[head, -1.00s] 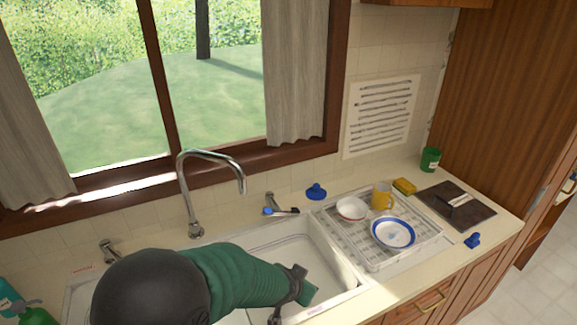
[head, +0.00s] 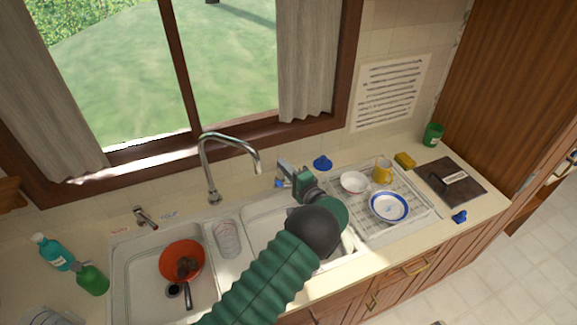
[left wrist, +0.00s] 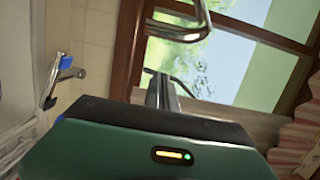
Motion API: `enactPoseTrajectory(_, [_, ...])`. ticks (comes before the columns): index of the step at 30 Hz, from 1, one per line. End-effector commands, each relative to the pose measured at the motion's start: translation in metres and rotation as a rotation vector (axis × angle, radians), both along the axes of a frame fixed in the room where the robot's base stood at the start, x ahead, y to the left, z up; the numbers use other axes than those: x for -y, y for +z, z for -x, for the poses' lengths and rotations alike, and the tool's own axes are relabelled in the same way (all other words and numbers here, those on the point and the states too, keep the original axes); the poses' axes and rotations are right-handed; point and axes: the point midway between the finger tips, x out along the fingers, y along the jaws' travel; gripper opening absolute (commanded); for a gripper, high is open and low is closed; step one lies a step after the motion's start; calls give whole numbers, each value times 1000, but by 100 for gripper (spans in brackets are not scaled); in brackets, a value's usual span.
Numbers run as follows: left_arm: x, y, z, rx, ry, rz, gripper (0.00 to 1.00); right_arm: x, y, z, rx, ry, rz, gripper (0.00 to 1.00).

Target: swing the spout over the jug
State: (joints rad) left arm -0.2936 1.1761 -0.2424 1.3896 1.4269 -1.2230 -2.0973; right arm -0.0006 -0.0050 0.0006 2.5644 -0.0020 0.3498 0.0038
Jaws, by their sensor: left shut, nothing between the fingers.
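The chrome spout (head: 228,137) rises behind the sink and arches to the right, with its end above and to the right of the jug. It also shows in the left wrist view (left wrist: 188,22), just beyond my fingers. The clear jug (head: 227,238) stands upright between the two basins. My left gripper (head: 284,170) is raised behind the right basin, to the right of the spout's end. Its fingers (left wrist: 162,88) are shut and empty. Whether they touch the spout I cannot tell. My right gripper is out of view.
A blue-marked tap (left wrist: 62,70) shows beside my gripper in the wrist view. Bottles (head: 92,279) stand at left. A dish rack (head: 415,212) with bowls and a yellow mug is at right.

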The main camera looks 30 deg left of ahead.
Motion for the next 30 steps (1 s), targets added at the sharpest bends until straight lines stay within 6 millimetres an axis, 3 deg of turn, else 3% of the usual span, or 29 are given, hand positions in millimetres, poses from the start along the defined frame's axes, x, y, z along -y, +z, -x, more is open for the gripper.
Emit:
enactPoseTrajectory(7, [-45, 7, -22, -2, -1, 0, 0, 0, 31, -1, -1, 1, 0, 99])
enactPoseTrajectory(9, [-45, 9, -7, -7, -3, 0, 0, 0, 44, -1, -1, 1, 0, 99])
enactPoseTrajectory(15, [-48, 4, 14, 0, -3, 1, 0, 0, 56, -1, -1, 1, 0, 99])
enactPoseTrajectory(30, [-49, 0, 14, 0, -14, 2, 0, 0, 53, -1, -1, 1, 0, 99])
